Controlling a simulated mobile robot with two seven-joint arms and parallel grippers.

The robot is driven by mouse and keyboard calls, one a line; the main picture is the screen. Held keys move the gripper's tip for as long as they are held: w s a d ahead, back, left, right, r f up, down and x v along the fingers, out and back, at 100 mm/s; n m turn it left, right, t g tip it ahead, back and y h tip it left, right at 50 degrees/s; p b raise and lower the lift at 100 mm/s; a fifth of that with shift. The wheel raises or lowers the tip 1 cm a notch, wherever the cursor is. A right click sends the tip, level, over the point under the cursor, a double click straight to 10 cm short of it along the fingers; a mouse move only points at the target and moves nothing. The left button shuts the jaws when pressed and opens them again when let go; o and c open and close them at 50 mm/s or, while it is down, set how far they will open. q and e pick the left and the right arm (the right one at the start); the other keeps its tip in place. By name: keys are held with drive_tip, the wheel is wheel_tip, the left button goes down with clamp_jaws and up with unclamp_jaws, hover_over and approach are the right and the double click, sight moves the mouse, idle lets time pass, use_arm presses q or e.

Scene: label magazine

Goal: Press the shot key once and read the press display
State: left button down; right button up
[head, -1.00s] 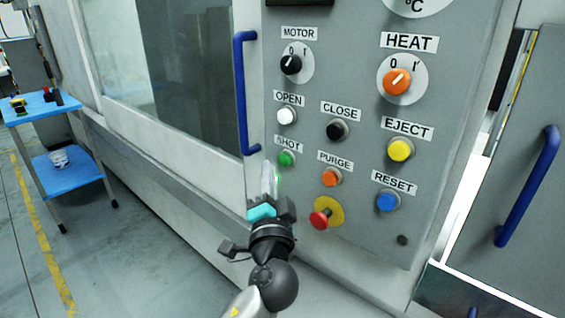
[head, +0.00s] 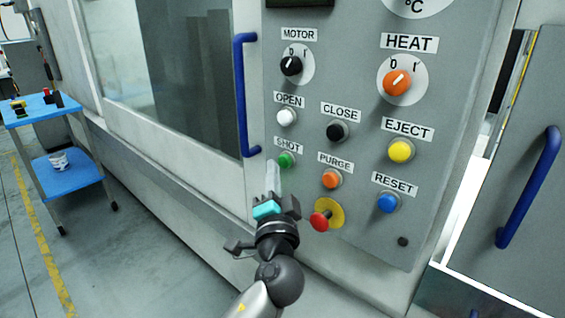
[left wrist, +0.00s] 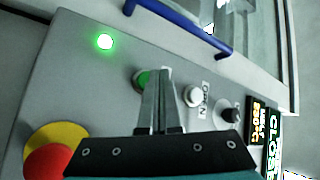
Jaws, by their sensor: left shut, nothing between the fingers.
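The green shot key (head: 286,160) sits on the grey press panel (head: 350,230) under the SHOT label. My left gripper (head: 273,166) is shut and empty, with its fingertips just left of and below the key. In the left wrist view the fingers (left wrist: 156,74) partly cover the green key (left wrist: 141,79). I cannot tell whether they touch it. The press display (left wrist: 271,130) shows bright green letters starting "CLOS", cut off by the frame, beside smaller orange lines. In the head view only the display's dark lower edge (head: 300,2) shows. My right gripper is not in view.
A lit green lamp (left wrist: 104,41) shows on the panel. The orange purge key (head: 331,179), white open key (head: 287,116) and red emergency button (head: 320,221) are close by. A blue door handle (head: 243,95) stands out up left. A blue cart (head: 80,182) stands far left.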

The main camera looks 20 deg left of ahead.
use_arm(q)
drive_tip(key=shift+w, duration=0.2)
idle(1.1)
drive_tip(key=shift+w+d, duration=0.15)
drive_tip(key=shift+w, duration=0.1)
idle(0.4)
drive_tip(key=shift+w+d+b, duration=0.15)
drive_tip(key=shift+w+b, duration=0.25)
idle(0.3)
idle(0.4)
drive_tip(key=shift+s+a, duration=0.3)
drive_tip(key=shift+s, duration=0.55)
